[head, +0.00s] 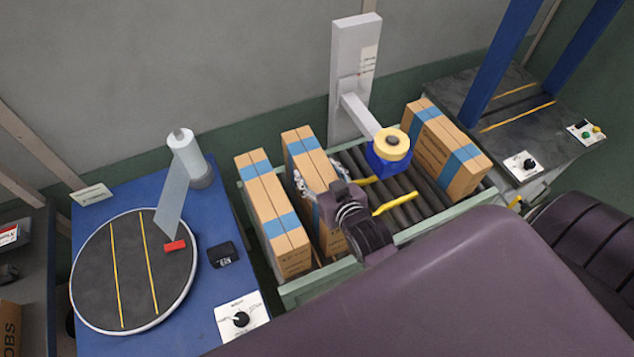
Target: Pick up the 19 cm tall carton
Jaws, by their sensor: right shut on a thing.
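Three brown cartons with blue tape bands stand on the roller conveyor: a left carton (270,208), a middle carton (299,151) and a right carton (452,157). No readable height marking shows which one is 19 cm tall. My right gripper (318,188) is at the middle carton, with grey finger parts at its left side and the dark wrist at its right front. It is shut on the middle carton; the wrist hides the carton's lower right part. I cannot tell whether the carton is clear of the rollers. My left gripper is not in view.
A blue table (222,283) at left holds a round dark turntable (92,262), a white roll (186,152) and a control box (242,317). A blue device with a yellow roll (391,144) hangs over the conveyor (420,203). Bare rollers lie left of the right carton.

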